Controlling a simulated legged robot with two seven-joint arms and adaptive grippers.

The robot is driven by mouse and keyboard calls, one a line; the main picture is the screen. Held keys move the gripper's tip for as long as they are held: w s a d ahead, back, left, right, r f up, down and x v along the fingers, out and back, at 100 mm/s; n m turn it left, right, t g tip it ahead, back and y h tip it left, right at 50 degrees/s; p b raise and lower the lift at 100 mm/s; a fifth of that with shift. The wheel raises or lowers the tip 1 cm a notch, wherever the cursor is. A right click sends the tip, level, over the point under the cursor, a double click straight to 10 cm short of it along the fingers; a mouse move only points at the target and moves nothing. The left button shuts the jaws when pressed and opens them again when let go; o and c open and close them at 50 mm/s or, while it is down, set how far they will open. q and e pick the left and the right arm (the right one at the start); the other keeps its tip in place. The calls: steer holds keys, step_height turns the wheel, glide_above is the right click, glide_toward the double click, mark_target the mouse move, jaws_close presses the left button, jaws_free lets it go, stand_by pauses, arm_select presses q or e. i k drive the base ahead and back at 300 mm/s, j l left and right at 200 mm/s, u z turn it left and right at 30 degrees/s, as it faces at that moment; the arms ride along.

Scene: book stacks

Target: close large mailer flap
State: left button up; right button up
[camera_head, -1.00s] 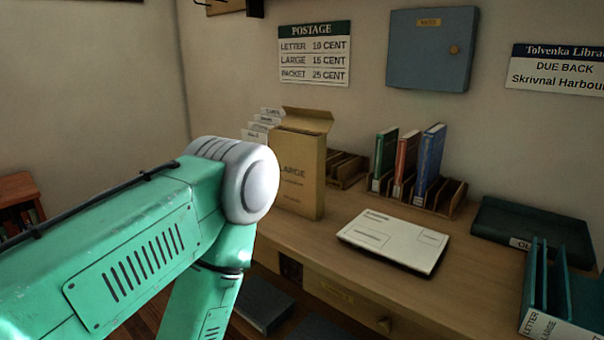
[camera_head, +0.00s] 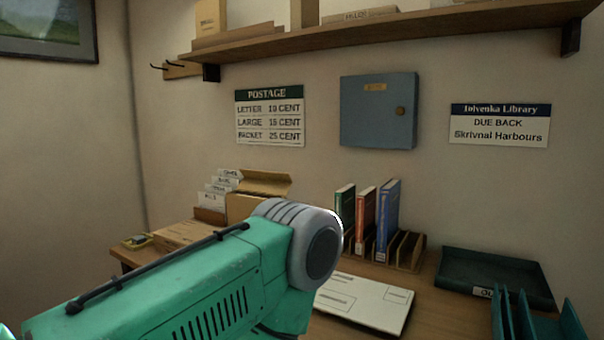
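The large mailer (camera_head: 241,206) is a tan cardboard box standing upright on the desk, left of the books. Its top flap (camera_head: 262,182) stands open, tilted up and back. My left arm comes in from the left and covers the lower front of the mailer, including its label. The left gripper is below the picture edge or behind the arm and cannot be seen.
A white parcel (camera_head: 365,302) lies flat on the desk. Books (camera_head: 386,218) stand in a wooden rack (camera_head: 409,252). A dark tray (camera_head: 495,277) and teal sorter (camera_head: 535,318) are at right. File cards (camera_head: 222,187) stand left of the mailer. A shelf (camera_head: 400,35) runs above.

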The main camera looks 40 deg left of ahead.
mark_target(266, 182)
steer(key=j+z, duration=0.2)
steer(key=j, duration=0.3)
steer(key=k+j+z, duration=0.1)
steer(key=j+z, duration=0.15)
steer(key=j, duration=0.25)
steer(key=k+j+z, duration=0.2)
steer(key=j, duration=0.3)
steer(key=j+z, duration=0.25)
steer(key=j, duration=0.25)
